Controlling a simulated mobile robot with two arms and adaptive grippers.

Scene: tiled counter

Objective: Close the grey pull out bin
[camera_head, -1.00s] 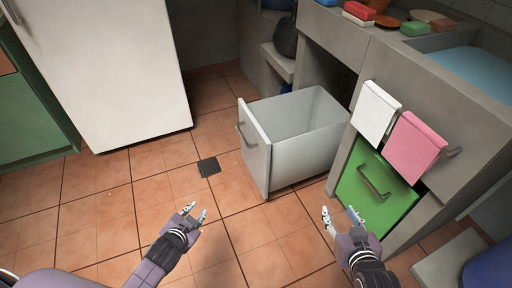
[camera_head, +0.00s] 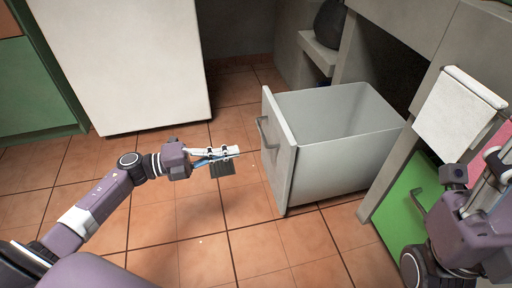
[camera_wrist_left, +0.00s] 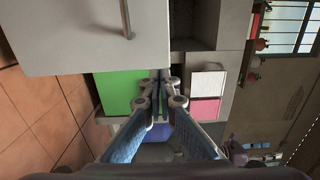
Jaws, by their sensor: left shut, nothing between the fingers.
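The grey pull-out bin (camera_head: 335,170) stands pulled out from under the counter, open and empty inside. Its front panel (camera_head: 279,160) faces left and carries a bar handle (camera_head: 264,133). The panel and handle also show at the top of the left wrist view (camera_wrist_left: 90,40). My left gripper (camera_head: 238,151) is shut and empty. In the head view it appears just left of the panel, pointing towards it, with a gap between. It also shows in the left wrist view (camera_wrist_left: 160,78). My right gripper (camera_head: 492,178) is at the right edge in front of the towels; its fingers are unclear.
A green drawer front (camera_head: 405,202) is right of the bin, below a white towel (camera_head: 452,108) and a partly hidden pink towel (camera_head: 490,150). A white appliance (camera_head: 125,60) stands at the back left. A dark drain (camera_head: 222,182) lies in the tiled floor. Floor left of the bin is clear.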

